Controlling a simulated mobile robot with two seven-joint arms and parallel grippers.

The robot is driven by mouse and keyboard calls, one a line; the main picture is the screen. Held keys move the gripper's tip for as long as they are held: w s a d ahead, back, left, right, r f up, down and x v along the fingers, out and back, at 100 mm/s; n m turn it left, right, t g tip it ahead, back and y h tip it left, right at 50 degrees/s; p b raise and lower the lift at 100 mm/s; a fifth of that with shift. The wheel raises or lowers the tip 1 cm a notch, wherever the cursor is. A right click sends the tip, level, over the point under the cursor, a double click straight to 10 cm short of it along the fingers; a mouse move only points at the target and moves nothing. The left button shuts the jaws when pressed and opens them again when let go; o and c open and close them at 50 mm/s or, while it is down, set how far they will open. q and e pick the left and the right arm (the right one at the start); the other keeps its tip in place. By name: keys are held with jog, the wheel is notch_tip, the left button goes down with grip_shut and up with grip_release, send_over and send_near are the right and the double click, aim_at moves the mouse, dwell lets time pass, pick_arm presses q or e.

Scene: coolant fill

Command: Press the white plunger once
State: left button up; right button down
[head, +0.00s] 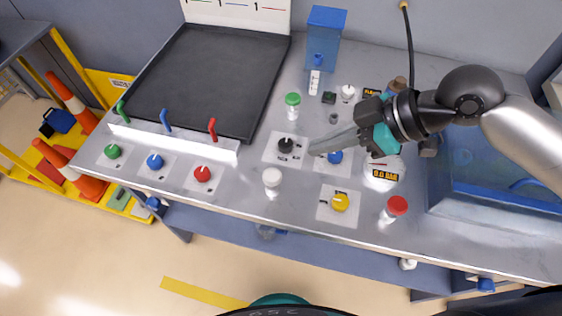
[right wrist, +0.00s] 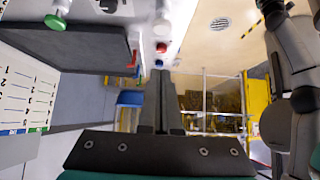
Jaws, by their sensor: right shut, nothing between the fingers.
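The white plunger (head: 272,178) stands upright near the front edge of the metal bench, left of the yellow knob. A whitish upright thing beyond my fingertips in the right wrist view (right wrist: 162,28) looks like the same plunger. My right gripper (head: 312,151) reaches in from the right, shut and empty, with its fingers pointing left. Its tips are beside the black knob (head: 286,145), up and to the right of the white plunger and apart from it. The shut fingers show in the right wrist view (right wrist: 160,76). My left gripper is not in view.
A green-capped plunger (head: 292,100) and a red-capped one (head: 397,206) stand on the bench. Blue (head: 335,157) and yellow (head: 340,202) knobs are near my right gripper. A dark tray (head: 195,85) lies left. A white knob (head: 348,92) stands farther back.

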send_over(281, 178)
notch_tip(281, 178, down, 7)
jog(key=shift+w+f+b, duration=0.1)
jog(key=shift+b, duration=0.25)
notch_tip(281, 178, down, 3)
jog(key=shift+r, duration=0.2)
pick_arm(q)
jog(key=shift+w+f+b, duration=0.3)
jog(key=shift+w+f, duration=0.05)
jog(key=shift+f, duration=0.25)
pick_arm(e)
jog(key=shift+f, duration=0.7)
notch_tip(281, 178, down, 3)
jog(key=shift+r+b, duration=0.1)
jog(key=shift+b, duration=0.5)
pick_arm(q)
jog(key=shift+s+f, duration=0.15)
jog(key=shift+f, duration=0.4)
